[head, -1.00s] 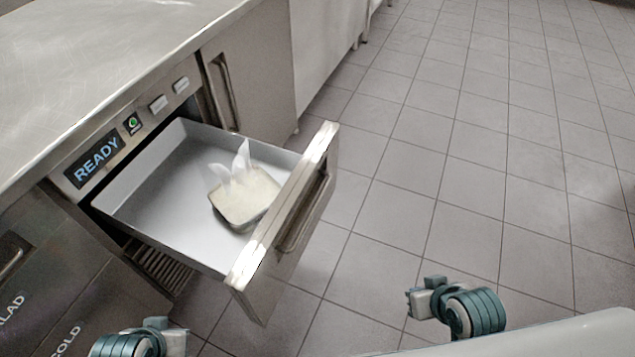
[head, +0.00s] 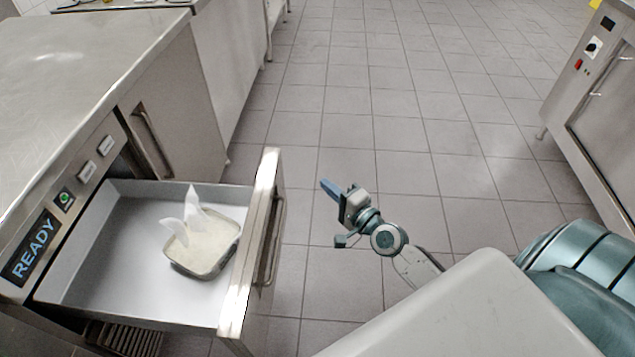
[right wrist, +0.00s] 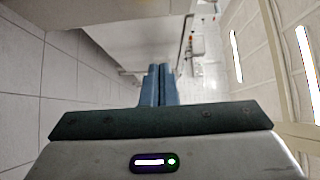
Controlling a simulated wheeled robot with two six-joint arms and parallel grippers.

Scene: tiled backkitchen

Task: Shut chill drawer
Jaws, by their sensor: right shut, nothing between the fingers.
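The chill drawer (head: 130,305) stands pulled out from the steel counter in the head view, with its thick front panel (head: 262,235) and bar handle (head: 271,240) facing right. A metal container (head: 203,252) with pale contents and a white paper or film sticking up lies inside it. My right gripper (head: 324,184) is to the right of the drawer front, apart from it, over the floor. Its blue fingers are closed together and empty, as the right wrist view (right wrist: 159,84) also shows. My left gripper is not in view.
A panel reading READY (head: 31,250) with a green light is on the counter front beside the drawer. A closed cabinet door (head: 165,125) is beyond it. Another steel unit (head: 597,120) stands at the far right. The tiled floor between is clear.

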